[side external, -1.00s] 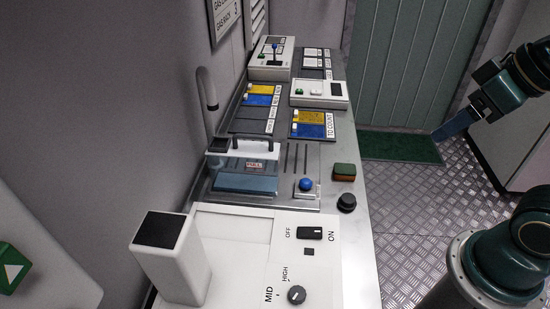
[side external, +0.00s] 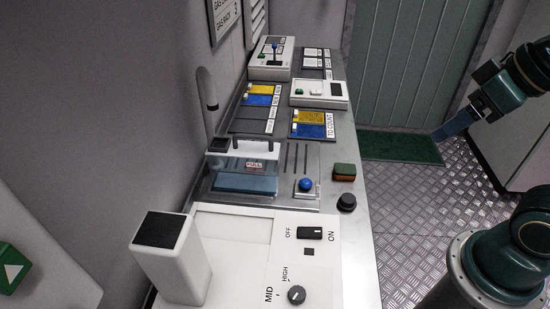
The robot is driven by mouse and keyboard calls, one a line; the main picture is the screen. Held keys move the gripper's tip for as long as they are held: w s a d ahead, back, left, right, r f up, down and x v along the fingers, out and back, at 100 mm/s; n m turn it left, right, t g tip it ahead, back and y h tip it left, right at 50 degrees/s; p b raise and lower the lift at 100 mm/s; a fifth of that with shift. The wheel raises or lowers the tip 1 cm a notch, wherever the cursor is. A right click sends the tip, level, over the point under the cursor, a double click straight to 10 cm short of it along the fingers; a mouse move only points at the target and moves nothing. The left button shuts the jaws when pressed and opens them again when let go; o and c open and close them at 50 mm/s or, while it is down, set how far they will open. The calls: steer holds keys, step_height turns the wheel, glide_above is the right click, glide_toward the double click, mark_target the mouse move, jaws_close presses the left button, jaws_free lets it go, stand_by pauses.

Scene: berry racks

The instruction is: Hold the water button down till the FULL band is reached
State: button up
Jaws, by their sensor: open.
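The water button is a round blue knob (side external: 306,184) on a small plate at the front right of the water station. Left of it stands a clear tank (side external: 245,184) with a FULL label (side external: 254,164) on its upper part and blue water inside. The exact water level against the band is hard to read. A grey spout (side external: 206,88) rises behind the tank. My gripper (side external: 457,122) is open and empty, off to the right over the floor, well apart from the button.
A green and orange block (side external: 344,172) and a black knob (side external: 346,202) lie right of the button near the counter edge. A white console (side external: 240,225) with switches is in front. Trays and control boxes fill the back. The air above the button is clear.

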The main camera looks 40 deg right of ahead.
jaws_close()
stand_by(1.6)
